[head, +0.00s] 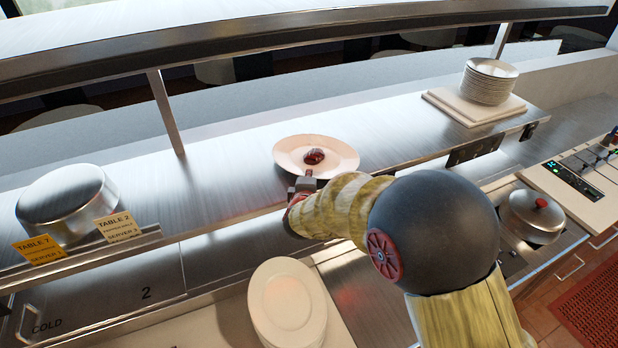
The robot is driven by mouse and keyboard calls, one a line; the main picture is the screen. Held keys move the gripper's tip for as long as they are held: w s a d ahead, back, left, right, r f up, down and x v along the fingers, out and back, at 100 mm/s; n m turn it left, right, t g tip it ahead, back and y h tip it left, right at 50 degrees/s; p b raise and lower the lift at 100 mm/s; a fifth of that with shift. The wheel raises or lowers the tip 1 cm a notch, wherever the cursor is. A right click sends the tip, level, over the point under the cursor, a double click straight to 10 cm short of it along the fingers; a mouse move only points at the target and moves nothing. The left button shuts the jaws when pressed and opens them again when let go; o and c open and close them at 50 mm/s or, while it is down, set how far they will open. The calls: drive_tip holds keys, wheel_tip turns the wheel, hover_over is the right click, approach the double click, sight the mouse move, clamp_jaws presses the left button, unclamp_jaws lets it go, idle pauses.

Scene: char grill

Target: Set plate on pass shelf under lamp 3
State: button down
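A white oval-looking plate (286,146) with a small dark red, glossy item (314,157) on it is at the metal pass shelf (230,180), right of the shelf post. It looks level. I cannot tell whether it rests on the shelf or is just above it. My gripper (307,182) is at the plate's near rim, mostly hidden by my own arm. Whether its fingers are closed on the rim does not show clearly.
A metal pot (66,200) and order tickets (118,227) stand on the left. A plate stack (490,82) sits on a board at the right; another stack (287,300) is below. A long dark rail (300,32) spans above. Shelf space beside the plate is clear.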

drive_tip(key=shift+f, duration=0.2)
drive_tip(key=c, duration=2.3)
unclamp_jaws()
drive_tip(key=shift+s+f, duration=0.1)
